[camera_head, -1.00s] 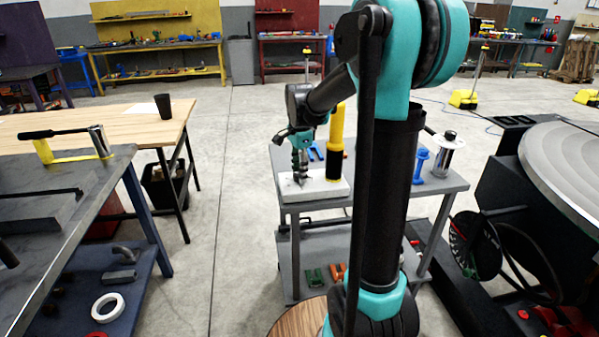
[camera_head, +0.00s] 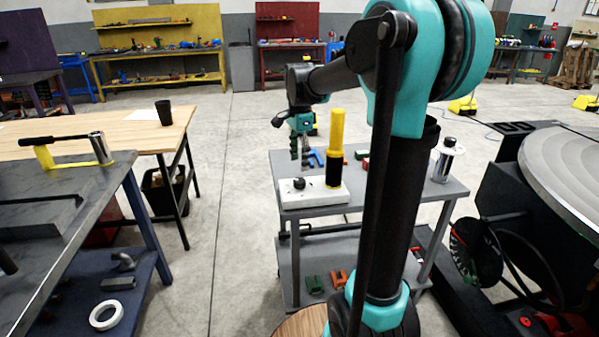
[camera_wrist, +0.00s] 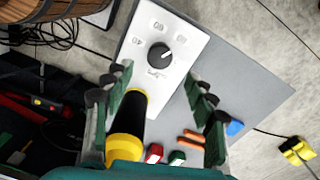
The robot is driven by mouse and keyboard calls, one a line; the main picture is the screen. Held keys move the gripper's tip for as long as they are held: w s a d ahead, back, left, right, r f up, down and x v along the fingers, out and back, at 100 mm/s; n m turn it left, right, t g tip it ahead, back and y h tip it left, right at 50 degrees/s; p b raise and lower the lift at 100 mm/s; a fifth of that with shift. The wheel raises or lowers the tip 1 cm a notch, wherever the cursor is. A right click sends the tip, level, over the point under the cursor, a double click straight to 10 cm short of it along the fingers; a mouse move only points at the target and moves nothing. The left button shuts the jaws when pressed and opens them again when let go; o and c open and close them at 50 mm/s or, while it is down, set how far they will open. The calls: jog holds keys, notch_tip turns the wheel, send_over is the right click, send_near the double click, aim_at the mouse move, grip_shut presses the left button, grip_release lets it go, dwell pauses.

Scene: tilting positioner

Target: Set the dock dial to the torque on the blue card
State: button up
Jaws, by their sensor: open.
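The dock (camera_head: 318,196) is a white block on a small grey table. It carries a dark round dial (camera_head: 299,183) and an upright yellow-and-black tool (camera_head: 336,150). In the wrist view, the dock (camera_wrist: 187,32) shows printed numbers around the dial (camera_wrist: 160,55), too small to read surely. A pale mark shows on the dial. My gripper (camera_head: 300,157) is open and empty, above and behind the dial. In the wrist view, the fingers of my gripper (camera_wrist: 160,82) are apart, with the tool beside the left one. I cannot make out a blue card.
The grey table (camera_head: 400,193) also holds a metal cylinder (camera_head: 444,160) at its right and small red, green and blue items behind the dock. A wooden workbench (camera_head: 85,133) stands to the left. Open floor (camera_head: 230,200) lies between the tables.

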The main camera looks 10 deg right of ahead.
jog(key=shift+r, duration=2.35)
jog(key=s+d+f+n, duration=0.1)
jog(key=s+f+n, duration=0.1)
jog(key=s+f, duration=0.1)
jog(key=s+f+n+t, duration=0.1)
jog(key=s+f+n, duration=0.2)
jog(key=s+f, duration=0.1)
jog(key=s+d+f+n+t, duration=0.1)
jog(key=s+f+n, duration=0.1)
jog(key=f, duration=0.3)
jog(key=shift+s+d+f+n, duration=0.3)
jog(key=shift+s+f, duration=0.05)
jog(key=shift+s, duration=0.35)
jog(key=s+d+f+n+t, duration=0.1)
jog(key=s+f+n+t, duration=0.1)
jog(key=s+f+n, duration=0.5)
jog(key=s+f, duration=0.3)
jog(key=s, duration=0.1)
jog(key=shift+s+d+f, duration=0.2)
jog(key=shift+s, duration=0.1)
